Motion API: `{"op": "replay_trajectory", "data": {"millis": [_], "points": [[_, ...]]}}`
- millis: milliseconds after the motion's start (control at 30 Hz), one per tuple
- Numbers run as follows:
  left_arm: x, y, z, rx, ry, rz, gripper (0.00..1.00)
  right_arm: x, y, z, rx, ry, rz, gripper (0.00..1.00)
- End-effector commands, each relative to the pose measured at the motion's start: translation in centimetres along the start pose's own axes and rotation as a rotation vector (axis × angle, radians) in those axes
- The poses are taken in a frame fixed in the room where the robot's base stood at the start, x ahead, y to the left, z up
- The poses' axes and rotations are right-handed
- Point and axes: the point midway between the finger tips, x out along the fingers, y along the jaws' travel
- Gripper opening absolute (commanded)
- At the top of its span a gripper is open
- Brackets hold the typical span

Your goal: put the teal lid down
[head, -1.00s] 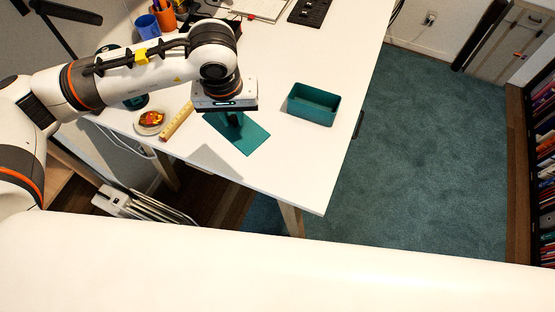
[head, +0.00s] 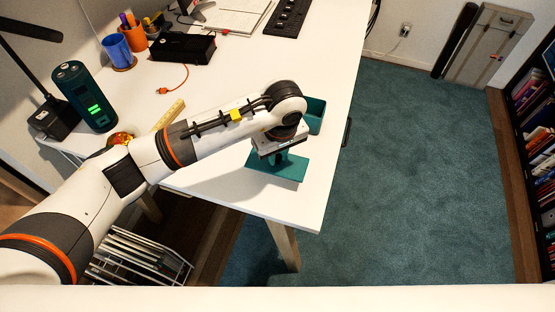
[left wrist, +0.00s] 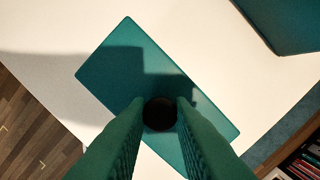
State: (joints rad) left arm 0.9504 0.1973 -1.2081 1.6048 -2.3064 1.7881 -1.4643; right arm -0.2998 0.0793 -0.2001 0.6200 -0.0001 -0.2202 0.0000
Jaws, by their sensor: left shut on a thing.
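The teal lid (head: 291,171) is a flat rectangular plate with a dark round knob (left wrist: 160,113). It lies at or just above the white table near its front right corner; I cannot tell whether it touches. My left gripper (head: 277,158) points down over it and is shut on the knob. The lid also fills the middle of the left wrist view (left wrist: 118,72), with the fingers (left wrist: 160,116) on either side of the knob hiding its near part. The teal box (head: 316,112) stands just behind the lid, partly hidden by my gripper. My right gripper is not in view.
The white table (head: 235,85) has bare room behind my arm and around the lid. A wooden ruler (head: 170,115), a dark green device with lit digits (head: 85,97), a black box (head: 184,47) and cups (head: 132,36) stand left and back. The table's right edge is close.

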Motion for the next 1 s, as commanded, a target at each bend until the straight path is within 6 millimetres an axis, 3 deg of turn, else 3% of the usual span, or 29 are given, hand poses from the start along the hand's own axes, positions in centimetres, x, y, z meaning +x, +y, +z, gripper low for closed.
{"op": "replay_trajectory", "data": {"millis": [200,567,600,733,1000], "points": [[2.9,0.1,-0.4,0.000,0.003,0.002,0.00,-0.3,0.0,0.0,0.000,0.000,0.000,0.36],[3.5,0.0,-0.4,0.002,-0.001,0.000,0.00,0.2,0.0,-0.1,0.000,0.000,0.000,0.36],[3.5,0.0,-0.4,0.002,0.000,0.000,0.22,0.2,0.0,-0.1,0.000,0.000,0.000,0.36],[3.3,0.0,-0.4,0.002,0.000,0.000,0.42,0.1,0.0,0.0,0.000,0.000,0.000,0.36],[3.3,0.0,-0.4,0.002,0.000,0.000,0.42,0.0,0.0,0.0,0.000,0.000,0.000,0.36]]}}
